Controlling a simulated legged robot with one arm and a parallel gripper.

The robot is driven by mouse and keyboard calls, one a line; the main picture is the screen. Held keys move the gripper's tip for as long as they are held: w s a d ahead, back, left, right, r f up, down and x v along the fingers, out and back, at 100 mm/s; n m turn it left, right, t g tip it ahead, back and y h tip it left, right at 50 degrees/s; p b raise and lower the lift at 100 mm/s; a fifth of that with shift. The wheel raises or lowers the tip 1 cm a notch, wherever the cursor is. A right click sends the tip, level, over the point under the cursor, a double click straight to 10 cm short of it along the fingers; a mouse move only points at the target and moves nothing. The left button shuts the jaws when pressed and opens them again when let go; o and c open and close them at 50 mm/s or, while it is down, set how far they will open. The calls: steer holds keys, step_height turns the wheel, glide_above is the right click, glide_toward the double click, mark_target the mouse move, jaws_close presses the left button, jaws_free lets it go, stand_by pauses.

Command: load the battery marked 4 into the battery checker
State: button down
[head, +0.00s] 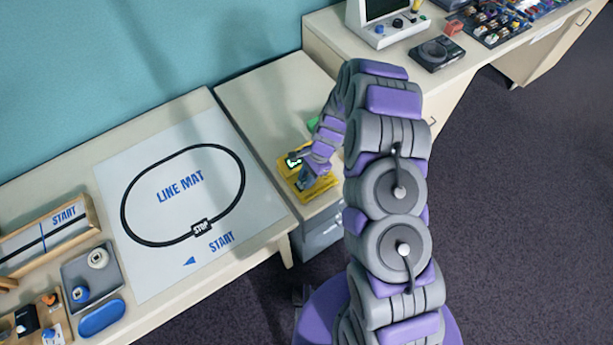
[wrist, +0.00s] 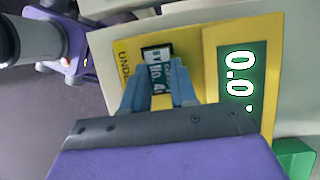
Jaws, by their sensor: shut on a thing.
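The yellow battery checker (head: 323,189) lies on the table near its right end, and in the wrist view the checker (wrist: 212,70) shows a dark green display (wrist: 238,80) reading 0.0. My gripper (head: 304,182) is over it, and in the wrist view my gripper (wrist: 160,98) has its blue fingers shut on a small dark battery (wrist: 158,56) with a white end and printed letters. Its marking seems to include a 4, partly covered. The battery is over the yellow area left of the display. Whether it touches or sits in a bay, I cannot tell.
A line mat (head: 180,245) covers the table to the left. A grey tray (head: 107,288) stands further left. A green piece (wrist: 296,158) is beside the checker. Another table at the back right holds a console (head: 390,28) and a dark device (head: 437,53).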

steer(key=c, duration=0.8)
jaws_free()
steer(key=shift+o, duration=0.4)
steer(key=o, duration=0.3)
steer(key=shift+r, duration=0.1)
steer(key=shift+r+p, duration=2)
steer(key=shift+r, duration=0.95)
